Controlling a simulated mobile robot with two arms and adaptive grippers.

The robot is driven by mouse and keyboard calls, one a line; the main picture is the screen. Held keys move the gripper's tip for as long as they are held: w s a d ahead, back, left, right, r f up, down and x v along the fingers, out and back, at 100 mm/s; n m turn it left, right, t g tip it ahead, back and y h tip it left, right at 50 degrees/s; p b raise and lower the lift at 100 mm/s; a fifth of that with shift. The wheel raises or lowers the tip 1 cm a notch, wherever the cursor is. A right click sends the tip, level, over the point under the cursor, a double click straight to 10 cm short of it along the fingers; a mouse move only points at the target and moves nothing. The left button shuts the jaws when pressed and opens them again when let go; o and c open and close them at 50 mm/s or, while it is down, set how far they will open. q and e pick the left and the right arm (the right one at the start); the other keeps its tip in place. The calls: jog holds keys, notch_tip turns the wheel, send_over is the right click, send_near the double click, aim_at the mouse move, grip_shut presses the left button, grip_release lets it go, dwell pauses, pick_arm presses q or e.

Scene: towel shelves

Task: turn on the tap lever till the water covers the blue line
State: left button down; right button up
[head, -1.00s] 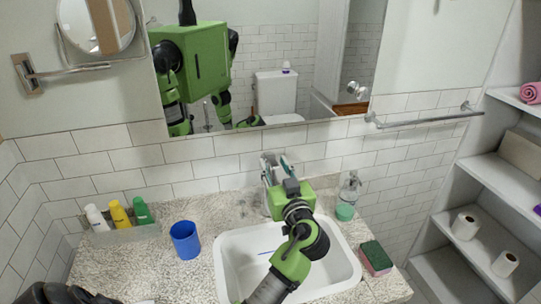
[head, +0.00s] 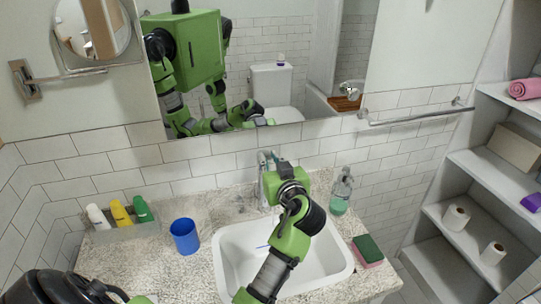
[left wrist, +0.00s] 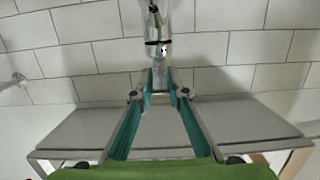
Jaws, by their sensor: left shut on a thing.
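The white sink basin (head: 228,275) is set in the speckled counter. A short blue line (head: 263,246) shows on its inner wall, and I see no water over it. The chrome tap (head: 263,190) stands at the sink's back edge, largely hidden by my left gripper (head: 276,162). In the left wrist view the teal-padded fingers (left wrist: 160,77) converge on a metal piece of the tap (left wrist: 158,45), which looks like its lever. The gripper is shut on it. My left forearm crosses the basin and hides part of it. My right gripper is out of view.
A blue cup (head: 185,237) stands left of the sink, with several bottles in a tray (head: 125,232) farther left. A soap bottle (head: 341,194) and a sponge (head: 367,250) are at the right. A mirror (head: 310,90) hangs behind; shelves (head: 470,230) stand at right.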

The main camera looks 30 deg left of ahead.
pick_arm(q)
jog(key=shift+w+a+r+g+h+p, duration=0.1)
jog(key=shift+a+r+g+h+p, duration=0.1)
jog(key=shift+r+p, duration=0.3)
jog(key=shift+w+a+r+g+h+p, duration=0.1)
jog(key=shift+r+h+p, duration=0.15)
jog(key=shift+p, duration=0.35)
jog(key=shift+h+p, duration=0.25)
jog(key=shift+p, duration=0.2)
jog(key=shift+f+g, duration=0.15)
jog(key=shift+g, duration=0.15)
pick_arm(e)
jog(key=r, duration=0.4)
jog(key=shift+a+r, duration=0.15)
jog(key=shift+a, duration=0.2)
pick_arm(q)
jog(key=c, duration=2)
grip_release()
jog(key=shift+o, duration=0.2)
jog(key=shift+w+a, duration=0.1)
jog(key=shift+w, duration=0.05)
